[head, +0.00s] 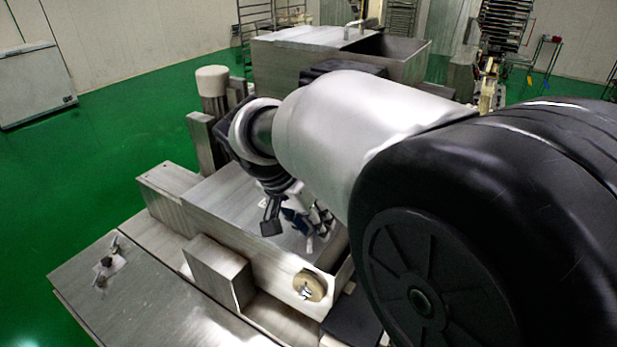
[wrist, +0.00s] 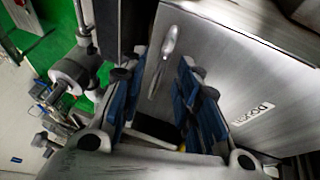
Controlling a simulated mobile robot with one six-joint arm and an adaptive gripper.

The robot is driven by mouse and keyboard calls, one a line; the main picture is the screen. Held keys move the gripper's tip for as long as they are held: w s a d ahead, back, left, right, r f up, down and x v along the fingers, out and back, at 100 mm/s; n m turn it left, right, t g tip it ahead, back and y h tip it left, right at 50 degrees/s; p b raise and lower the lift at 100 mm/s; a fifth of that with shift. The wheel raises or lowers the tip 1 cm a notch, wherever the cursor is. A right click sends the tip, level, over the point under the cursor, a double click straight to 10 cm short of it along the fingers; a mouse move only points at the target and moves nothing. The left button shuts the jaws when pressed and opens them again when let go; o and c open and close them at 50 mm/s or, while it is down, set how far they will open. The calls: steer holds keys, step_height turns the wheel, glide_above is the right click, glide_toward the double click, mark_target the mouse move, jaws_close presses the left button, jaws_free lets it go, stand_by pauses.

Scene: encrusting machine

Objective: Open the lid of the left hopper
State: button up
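A flat steel lid (head: 222,194) covers the nearer hopper in the head view; it lies closed, partly hidden by my arm. In the wrist view the steel panel (wrist: 215,50) ahead carries a shiny bar handle (wrist: 165,62) and a small printed label. My gripper (head: 290,218) is low over the near steel cover in the head view. In the wrist view my gripper (wrist: 158,88) is open, its blue-padded fingers apart on either side of the line to the handle. The handle shows beyond the fingertips, with no clear contact. Nothing is held.
A second hopper (head: 408,52) stands farther back, its right part open and a handle (head: 350,28) on its cover. A pale-topped post (head: 212,82) rises left of my wrist. A lower steel ledge (head: 140,290) is in front. Green floor (head: 60,180) is clear at left.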

steer(key=shift+c, duration=0.5)
jaws_close()
